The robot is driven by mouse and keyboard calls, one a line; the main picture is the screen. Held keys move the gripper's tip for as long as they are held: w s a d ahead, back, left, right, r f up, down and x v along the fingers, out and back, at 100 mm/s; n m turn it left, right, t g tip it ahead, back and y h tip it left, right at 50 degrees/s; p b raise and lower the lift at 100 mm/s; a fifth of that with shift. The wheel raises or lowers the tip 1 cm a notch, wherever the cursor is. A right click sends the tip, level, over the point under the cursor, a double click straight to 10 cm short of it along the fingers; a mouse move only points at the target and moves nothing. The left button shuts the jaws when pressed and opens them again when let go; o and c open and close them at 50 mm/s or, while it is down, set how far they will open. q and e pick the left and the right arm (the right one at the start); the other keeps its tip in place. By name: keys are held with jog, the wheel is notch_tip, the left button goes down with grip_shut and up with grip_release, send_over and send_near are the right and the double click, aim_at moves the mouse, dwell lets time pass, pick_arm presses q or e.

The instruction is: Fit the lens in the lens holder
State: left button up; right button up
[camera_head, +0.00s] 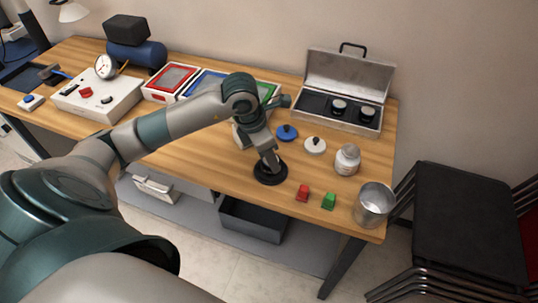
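A round black piece (270,174), which looks like the lens holder, lies on the wooden table near its front edge. My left gripper (270,163) points down right over it; its fingertips are small and partly merge with the dark piece, so I cannot tell whether they grip it. An open silver case (345,75) with dark foam stands at the back right. Two round pieces with pale tops, possibly lenses, sit in it: one on the left (340,107) and one on the right (367,114). My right gripper is not in view.
Blue (287,132) and white (315,146) knobbed discs and a white bottle (347,160) stand right of my arm. Red (302,193) and green (329,201) pieces and a metal cup (373,204) are near the front right. A control box (97,97) stands at left.

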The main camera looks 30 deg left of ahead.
pick_arm(q)
jog(key=shift+f, duration=0.35)
jog(key=shift+f, duration=0.2)
jog(key=o, duration=1.2)
jog(key=shift+c, duration=0.2)
jog(key=shift+r, duration=0.15)
